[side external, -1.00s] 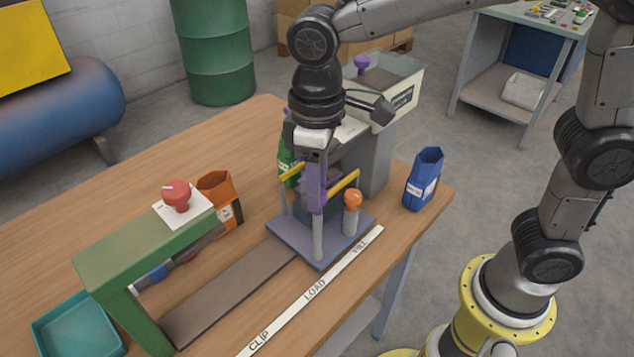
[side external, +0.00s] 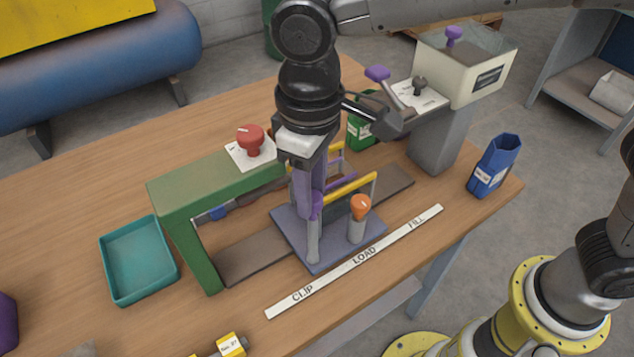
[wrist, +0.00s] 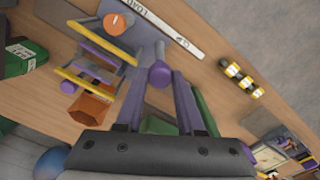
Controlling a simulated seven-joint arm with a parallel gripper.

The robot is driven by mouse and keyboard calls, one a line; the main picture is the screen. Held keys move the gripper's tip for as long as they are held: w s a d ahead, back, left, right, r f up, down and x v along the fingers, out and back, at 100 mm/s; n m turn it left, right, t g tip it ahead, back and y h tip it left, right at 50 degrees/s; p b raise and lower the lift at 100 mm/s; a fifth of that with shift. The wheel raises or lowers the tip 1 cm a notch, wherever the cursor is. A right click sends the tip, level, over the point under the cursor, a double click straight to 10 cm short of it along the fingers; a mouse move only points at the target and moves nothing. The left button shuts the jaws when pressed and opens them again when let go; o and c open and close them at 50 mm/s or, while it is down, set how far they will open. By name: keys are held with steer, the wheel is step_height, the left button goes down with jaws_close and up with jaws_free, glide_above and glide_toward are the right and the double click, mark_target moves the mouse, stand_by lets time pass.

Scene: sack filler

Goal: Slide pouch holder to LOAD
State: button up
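The pouch holder is a blue-grey plate (side external: 330,262) on the brown track, with yellow-topped rails (side external: 350,187), a post with an orange knob (side external: 359,205) and a grey post with a purple top (side external: 313,240). My gripper (side external: 316,206) points down at the purple-topped post. In the wrist view its purple fingers stand on both sides of the purple top (wrist: 160,74) and appear closed on it. The holder's far side is partly hidden.
A green press frame (side external: 190,235) with a red button (side external: 250,138) straddles the track at left. A teal tray (side external: 112,270) lies beyond it. The hopper (side external: 465,72) and a blue pouch (side external: 494,165) stand right. An orange pouch (wrist: 92,103) shows in the wrist view.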

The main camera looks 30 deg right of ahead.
steer(key=o, duration=0.4)
steer(key=shift+o, duration=0.2)
steer(key=shift+r, duration=0.15)
step_height(320, 180, up, 14)
steer(key=shift+f, duration=0.2)
